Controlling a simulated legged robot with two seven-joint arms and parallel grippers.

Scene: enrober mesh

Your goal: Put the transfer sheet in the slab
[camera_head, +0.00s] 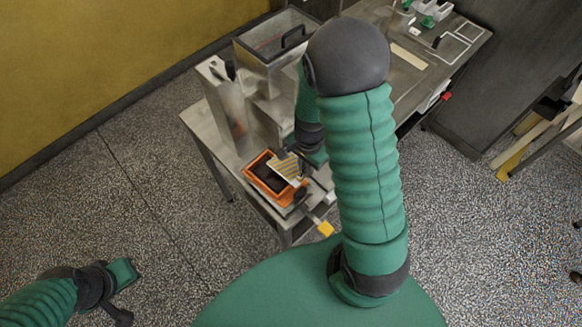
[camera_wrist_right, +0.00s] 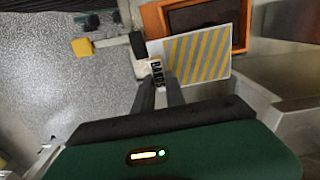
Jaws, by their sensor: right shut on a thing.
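The transfer sheet (camera_head: 286,167) is a pale card with yellow and grey stripes. My right gripper (camera_head: 303,180) is shut on its near edge, by a small dark-lettered label. In the right wrist view the fingers (camera_wrist_right: 160,92) hold the sheet (camera_wrist_right: 203,55) over the near part of an orange frame (camera_wrist_right: 152,20). The dark slab (camera_wrist_right: 208,14) lies inside this frame and is partly hidden by the sheet. In the head view the slab (camera_head: 264,177) also shows in the orange frame (camera_head: 256,186). My left gripper (camera_head: 121,274) is low at left, far from the frame; its fingers are unclear.
The grey bench (camera_head: 209,131) carries a tall metal column (camera_head: 222,100) and a metal hopper (camera_head: 268,62) behind the frame. A yellow block (camera_head: 326,229) sticks out at the front edge. My right arm hides part of the bench. The floor at left is clear.

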